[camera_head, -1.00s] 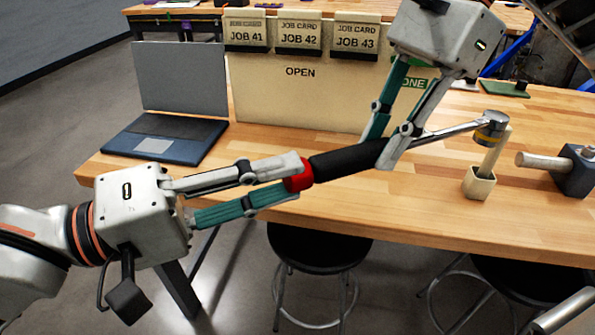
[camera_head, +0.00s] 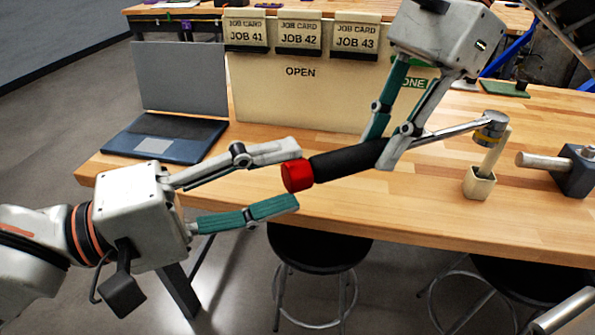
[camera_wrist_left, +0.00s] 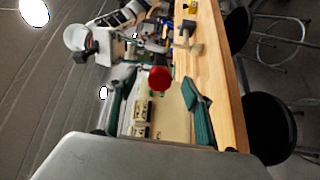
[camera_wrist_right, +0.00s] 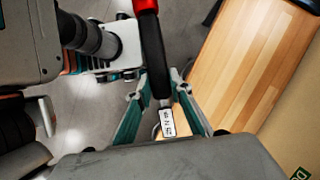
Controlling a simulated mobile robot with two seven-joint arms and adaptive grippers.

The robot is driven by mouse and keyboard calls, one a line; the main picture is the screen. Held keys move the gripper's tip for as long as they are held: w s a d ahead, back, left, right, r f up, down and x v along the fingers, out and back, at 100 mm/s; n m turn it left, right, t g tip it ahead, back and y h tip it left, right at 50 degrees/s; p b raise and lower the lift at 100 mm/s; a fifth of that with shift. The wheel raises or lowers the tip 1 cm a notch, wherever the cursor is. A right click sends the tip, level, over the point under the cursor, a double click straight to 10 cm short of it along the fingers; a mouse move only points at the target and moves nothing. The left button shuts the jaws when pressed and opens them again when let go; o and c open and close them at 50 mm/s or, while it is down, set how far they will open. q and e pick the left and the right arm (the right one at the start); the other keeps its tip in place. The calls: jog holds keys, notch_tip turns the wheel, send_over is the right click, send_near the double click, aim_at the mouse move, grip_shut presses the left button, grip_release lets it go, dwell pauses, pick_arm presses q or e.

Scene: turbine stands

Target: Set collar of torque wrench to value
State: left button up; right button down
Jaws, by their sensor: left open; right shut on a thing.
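The torque wrench (camera_head: 345,162) has a black handle, a silver shaft and head at the right, and a red collar (camera_head: 298,176) at its left end. My right gripper (camera_head: 386,150) is shut on the wrench near where the handle meets the shaft and holds it above the bench. My left gripper (camera_head: 296,178) is open, its fingers apart on either side of the collar. In the left wrist view the red collar (camera_wrist_left: 159,78) sits between the open fingers. In the right wrist view a small white label with markings (camera_wrist_right: 167,123) shows by the shaft; I cannot read its value.
A wooden bench (camera_head: 400,205) carries a laptop (camera_head: 165,138), a job-card board (camera_head: 290,95) and a mallet (camera_head: 570,168). Black stools (camera_head: 318,245) stand at the bench's front.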

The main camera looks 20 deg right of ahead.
pick_arm(q)
jog(key=shift+s+a, duration=0.2)
jog(key=shift+a, duration=2.3)
jog(key=shift+s, duration=0.1)
